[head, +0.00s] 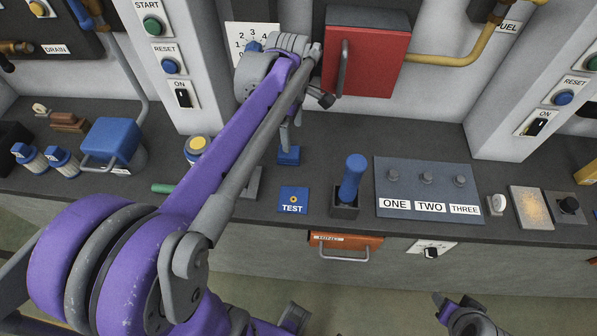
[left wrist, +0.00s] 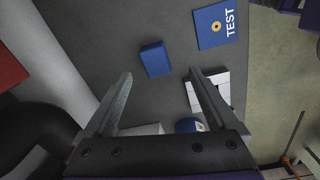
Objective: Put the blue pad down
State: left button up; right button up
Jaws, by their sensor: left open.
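A small plain blue block (head: 289,156), which may be the blue pad, rests on the grey counter. It also shows in the left wrist view (left wrist: 155,60). A flat blue square marked TEST (head: 293,200) with a yellow dot lies nearer the counter's front edge; the left wrist view shows it at the top (left wrist: 212,28). My left gripper (head: 290,137) is open and empty above the block. In the left wrist view the block lies beyond and between the fingertips (left wrist: 160,73), apart from them. My right gripper (head: 455,301) shows partly at the bottom; its jaws are unclear.
A blue handle in a dark holder (head: 351,180) stands right of the TEST square, beside a ONE-TWO-THREE panel (head: 428,205). A red box (head: 367,62) is on the wall behind. A blue lidded container (head: 110,139) stands left. Some counter around the block is bare.

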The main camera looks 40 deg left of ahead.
pick_arm(q)
jog(key=s+d+f+m+t, duration=0.1)
jog(key=s+d+f+m, duration=0.1)
jog(key=s+d+m, duration=0.2)
jog(key=s+d+f+m+t, duration=0.2)
jog(key=s+d+f+m, duration=0.1)
jog(key=m, duration=0.7)
jog(key=s+d+f+m+t, duration=0.1)
jog(key=s+d+f+m, duration=0.2)
jog(key=s+d+m, duration=0.3)
jog(key=shift+s+f+m+t, duration=0.1)
jog(key=shift+s+m+t, duration=0.25)
jog(key=shift+m, duration=0.25)
